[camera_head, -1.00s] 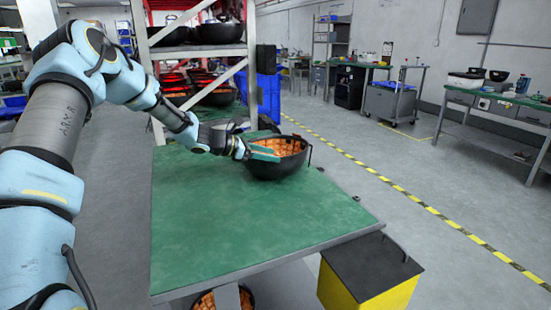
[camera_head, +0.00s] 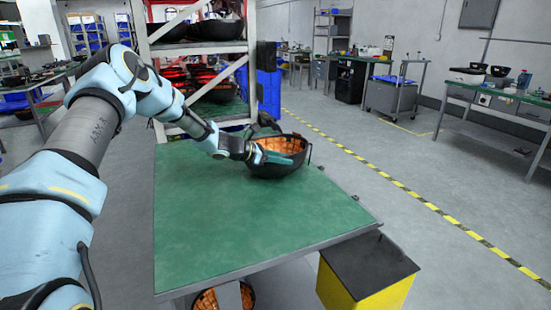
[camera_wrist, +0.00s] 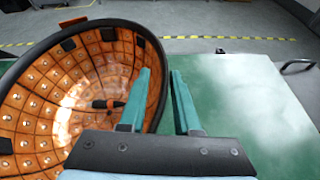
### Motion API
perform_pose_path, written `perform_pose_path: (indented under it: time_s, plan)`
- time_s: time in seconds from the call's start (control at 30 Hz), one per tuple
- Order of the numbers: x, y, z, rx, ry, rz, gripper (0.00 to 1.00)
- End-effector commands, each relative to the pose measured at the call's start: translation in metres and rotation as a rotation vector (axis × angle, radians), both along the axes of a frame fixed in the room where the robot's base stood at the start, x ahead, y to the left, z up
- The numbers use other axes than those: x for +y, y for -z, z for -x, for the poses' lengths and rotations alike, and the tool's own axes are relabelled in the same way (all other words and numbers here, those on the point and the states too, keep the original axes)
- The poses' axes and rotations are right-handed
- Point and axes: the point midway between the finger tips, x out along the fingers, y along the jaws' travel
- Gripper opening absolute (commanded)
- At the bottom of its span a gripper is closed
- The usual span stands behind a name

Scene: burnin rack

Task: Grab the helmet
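The helmet (camera_head: 290,165) is a black shell with an orange padded inside. It rests open side up on the green table, near the far edge. In the wrist view the helmet (camera_wrist: 60,100) fills the left side, tilted in the picture. My gripper (camera_head: 272,157) is at the helmet's near left side in the head view. In the wrist view my gripper (camera_wrist: 160,95) has its two teal fingers apart, with the left finger over the orange inside and the right finger outside the rim. The dark rim shows between them. I see no clear grip on it.
The green table (camera_head: 220,235) is bare in front of the helmet. A rack (camera_head: 200,50) with more helmets stands behind it. A yellow bin with a black top (camera_head: 365,270) stands at the table's front right. Open floor lies to the right.

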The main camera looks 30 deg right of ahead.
Motion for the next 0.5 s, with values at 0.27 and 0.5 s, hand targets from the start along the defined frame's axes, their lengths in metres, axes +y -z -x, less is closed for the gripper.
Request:
perform_pose_path:
  time_s: [0.27,0.5]
  plan:
    - [0.0002,-0.0001,0.0001,0.000,0.000,0.000,0.00]
    - [0.0004,0.0002,-0.0001,0.001,0.000,-0.001,0.00]
